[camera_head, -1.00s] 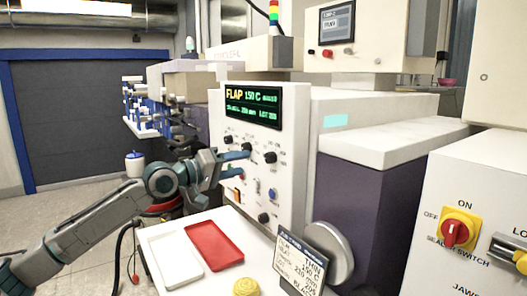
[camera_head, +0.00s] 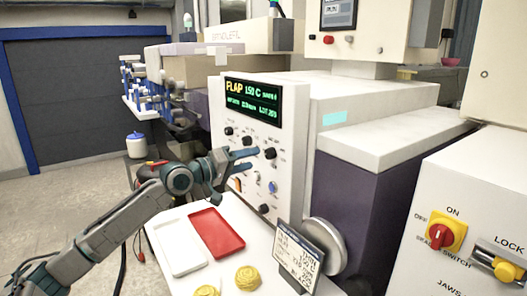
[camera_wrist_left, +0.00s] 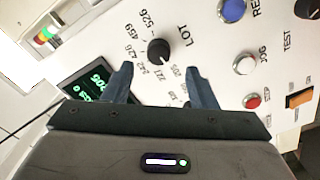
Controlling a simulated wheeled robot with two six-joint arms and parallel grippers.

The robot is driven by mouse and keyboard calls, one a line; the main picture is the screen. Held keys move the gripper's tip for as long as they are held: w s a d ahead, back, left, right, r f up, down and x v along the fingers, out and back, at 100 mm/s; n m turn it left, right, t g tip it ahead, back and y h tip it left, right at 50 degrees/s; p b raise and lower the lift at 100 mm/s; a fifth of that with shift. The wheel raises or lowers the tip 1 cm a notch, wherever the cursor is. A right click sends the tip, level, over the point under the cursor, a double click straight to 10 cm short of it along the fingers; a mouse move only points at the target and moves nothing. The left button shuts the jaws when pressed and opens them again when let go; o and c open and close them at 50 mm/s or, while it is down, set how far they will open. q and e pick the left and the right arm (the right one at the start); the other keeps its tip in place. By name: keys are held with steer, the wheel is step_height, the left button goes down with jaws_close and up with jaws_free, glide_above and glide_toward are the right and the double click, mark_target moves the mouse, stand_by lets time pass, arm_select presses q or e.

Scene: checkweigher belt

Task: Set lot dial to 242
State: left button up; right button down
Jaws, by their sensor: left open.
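My left gripper (camera_head: 252,158) is open just in front of the panel, short of this knob. In the left wrist view its two fingers (camera_wrist_left: 160,82) point toward the knob, apart and empty. The green display (camera_head: 253,103) shows a LOT value near 205, its last digit blurred. My right gripper is not in view.
Other knobs and a blue button (camera_head: 272,187) surround the dial closely. Below are a red tray (camera_head: 216,232), a white tray (camera_head: 180,250), yellow round pieces (camera_head: 247,278) and a tilted card (camera_head: 299,257). A grey disc (camera_head: 326,245) stands at the panel's right.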

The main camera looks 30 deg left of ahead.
mark_target(267, 155)
arm_select(q)
steer(key=x, duration=0.1)
steer(key=p+x, duration=0.1)
steer(key=x, duration=0.1)
steer(key=shift+d+r+p, duration=0.15)
steer(key=shift+r+p, duration=0.1)
steer(key=shift+p, duration=0.05)
steer(key=shift+p+x, duration=0.45)
steer(key=shift+x, duration=0.8)
steer(key=shift+f, duration=0.2)
steer(key=shift+c, duration=0.2)
steer(key=c, duration=0.9)
